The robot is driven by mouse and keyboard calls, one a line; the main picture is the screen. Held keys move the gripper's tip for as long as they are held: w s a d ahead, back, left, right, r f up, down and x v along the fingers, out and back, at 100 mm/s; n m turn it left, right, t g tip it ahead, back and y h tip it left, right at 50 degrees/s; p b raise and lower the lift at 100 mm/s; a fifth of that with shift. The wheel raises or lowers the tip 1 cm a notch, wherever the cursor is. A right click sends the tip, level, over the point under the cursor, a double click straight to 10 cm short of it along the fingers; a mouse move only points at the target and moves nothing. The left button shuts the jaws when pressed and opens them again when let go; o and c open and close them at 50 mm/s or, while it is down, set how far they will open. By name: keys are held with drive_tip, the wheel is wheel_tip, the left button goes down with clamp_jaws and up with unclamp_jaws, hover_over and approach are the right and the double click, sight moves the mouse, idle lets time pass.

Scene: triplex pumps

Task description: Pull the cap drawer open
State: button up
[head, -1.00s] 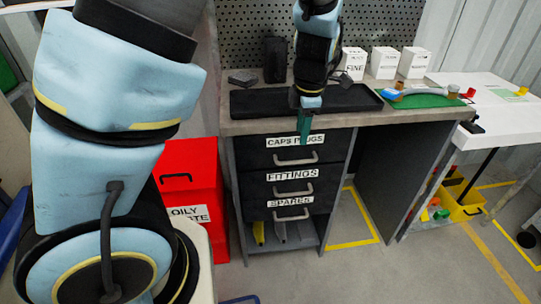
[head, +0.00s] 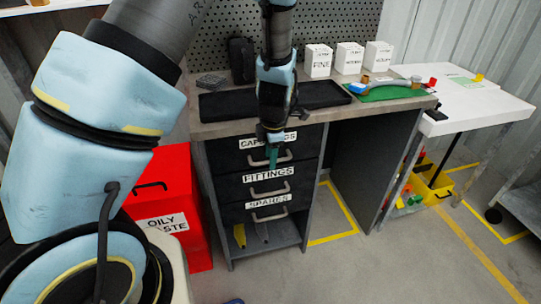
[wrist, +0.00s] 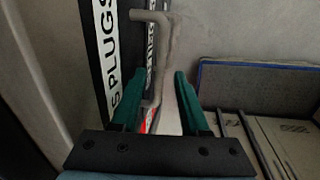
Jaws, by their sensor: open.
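The cap drawer (head: 229,158) is the top black drawer of the bench, with a white label reading CAPS PLUGS, partly covered by my arm. It looks shut, flush with the drawers below. Its grey bar handle (head: 286,157) shows beside my gripper (head: 272,158), which is in front of the drawer. In the wrist view, the handle (wrist: 163,62) runs upright in the picture, between the two green fingers of my gripper (wrist: 160,80). The fingers are apart, with a gap on both sides of the bar. I cannot tell whether either finger touches it.
The FITTINGS drawer (head: 232,187) and SPARES drawer (head: 233,214) are below, both shut. A red oily-waste bin (head: 180,205) stands left of the bench. A black tray (head: 312,97) lies on the benchtop. The floor (head: 330,275) in front is clear.

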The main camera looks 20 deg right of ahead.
drive_tip(key=shift+c, duration=0.2)
clamp_jaws()
idle(1.3)
